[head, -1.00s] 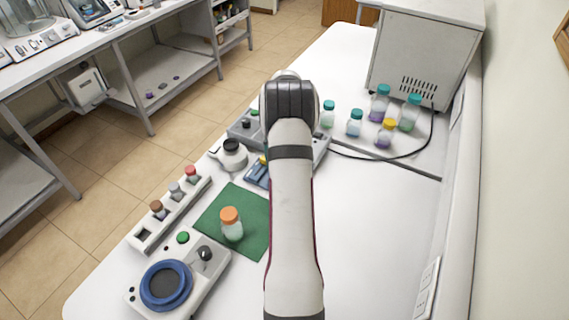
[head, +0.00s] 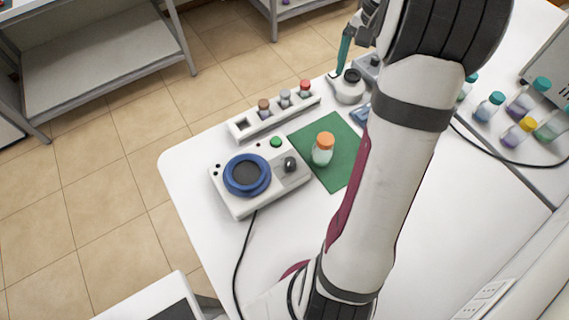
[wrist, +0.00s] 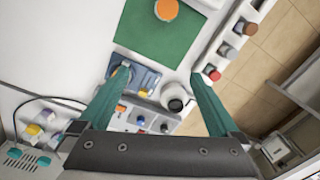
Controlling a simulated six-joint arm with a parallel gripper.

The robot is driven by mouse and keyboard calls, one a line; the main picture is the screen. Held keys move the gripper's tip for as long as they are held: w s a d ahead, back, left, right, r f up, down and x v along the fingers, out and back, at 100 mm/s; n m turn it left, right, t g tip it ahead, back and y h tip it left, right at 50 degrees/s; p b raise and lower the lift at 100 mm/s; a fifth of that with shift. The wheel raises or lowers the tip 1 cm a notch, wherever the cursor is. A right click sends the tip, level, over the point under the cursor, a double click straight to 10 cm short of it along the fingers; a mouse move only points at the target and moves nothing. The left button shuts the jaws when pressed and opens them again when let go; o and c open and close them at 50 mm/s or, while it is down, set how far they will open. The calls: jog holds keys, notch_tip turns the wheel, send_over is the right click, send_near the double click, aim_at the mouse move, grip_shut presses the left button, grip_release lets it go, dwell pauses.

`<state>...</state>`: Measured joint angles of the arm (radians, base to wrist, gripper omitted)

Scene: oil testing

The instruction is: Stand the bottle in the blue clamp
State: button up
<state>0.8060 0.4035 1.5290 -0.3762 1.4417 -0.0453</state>
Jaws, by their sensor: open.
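A clear bottle with an orange cap (head: 323,149) stands upright on a green mat (head: 346,143). From above, its orange cap shows at the top of the wrist view (wrist: 167,9). A blue fixture (wrist: 141,77) sits beside the mat; in the head view my arm mostly hides it. A blue ring (head: 246,175) with a dark centre is on a white device nearer the front. I cannot tell for certain which is the clamp. My gripper (wrist: 161,82) is open and empty, its teal fingers spread above the area past the mat, away from the bottle.
A white rack (head: 240,127) holds small bottles with brown, grey and red caps. A white device with a black knob (head: 350,85) stands past the rack. Several teal- and yellow-capped bottles stand at the right (head: 518,131). The table's front left corner is bare.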

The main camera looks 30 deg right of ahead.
jog(key=s+a+r+n, duration=0.2)
jog(key=a, duration=0.9)
jog(key=s+a+r+n, duration=0.1)
jog(key=s+a+n, duration=0.2)
jog(key=a, duration=0.9)
jog(key=s+a+f+n+y, duration=0.1)
jog(key=s+a+f+n, duration=0.2)
jog(key=s+a, duration=0.7)
jog(key=shift+s+f, duration=0.5)
jog(key=shift+s, duration=0.3)
